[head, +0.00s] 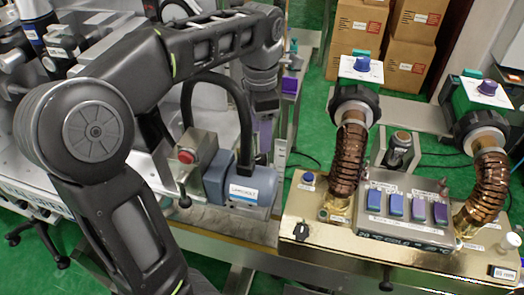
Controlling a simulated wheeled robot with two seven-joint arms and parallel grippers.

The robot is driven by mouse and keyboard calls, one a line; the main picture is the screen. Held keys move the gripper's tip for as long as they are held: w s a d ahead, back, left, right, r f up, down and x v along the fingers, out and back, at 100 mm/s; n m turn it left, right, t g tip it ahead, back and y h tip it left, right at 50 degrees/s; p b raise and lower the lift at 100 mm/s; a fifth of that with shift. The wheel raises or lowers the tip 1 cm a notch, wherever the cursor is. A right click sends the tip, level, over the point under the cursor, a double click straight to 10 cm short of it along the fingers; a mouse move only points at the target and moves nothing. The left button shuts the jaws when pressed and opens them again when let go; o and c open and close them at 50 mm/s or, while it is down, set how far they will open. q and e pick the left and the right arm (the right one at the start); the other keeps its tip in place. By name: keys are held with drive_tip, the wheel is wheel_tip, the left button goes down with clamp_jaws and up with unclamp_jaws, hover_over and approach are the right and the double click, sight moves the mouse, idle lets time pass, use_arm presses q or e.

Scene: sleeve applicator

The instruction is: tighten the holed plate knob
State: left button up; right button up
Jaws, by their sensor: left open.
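My left arm reaches in from the left and bends over to the upper middle. My left gripper (265,112) points down beside a curved black handle. It is open, with its fingers small, dark and partly lost against the machine behind. I cannot tell whether it touches anything. A holed plate (22,165), pale with small round holes, shows at the far left, partly hidden by my arm. I cannot pick out its knob for sure. A small black knob (301,231) stands on the gold-coloured base at the right. My right gripper is not in view.
A grey-blue motor (237,186) with a label sits below the black handle (240,95). A red button (186,156) is beside it. A switch box (405,225) and two ribbed copper hoses (347,165) stand at the right. Cardboard boxes (410,55) are behind on green floor.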

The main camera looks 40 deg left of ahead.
sight(261, 158)
use_arm(q)
drive_tip(key=shift+f+p, duration=0.3)
drive_tip(key=shift+f, duration=3.6)
drive_tip(key=shift+c, duration=0.5)
clamp_jaws()
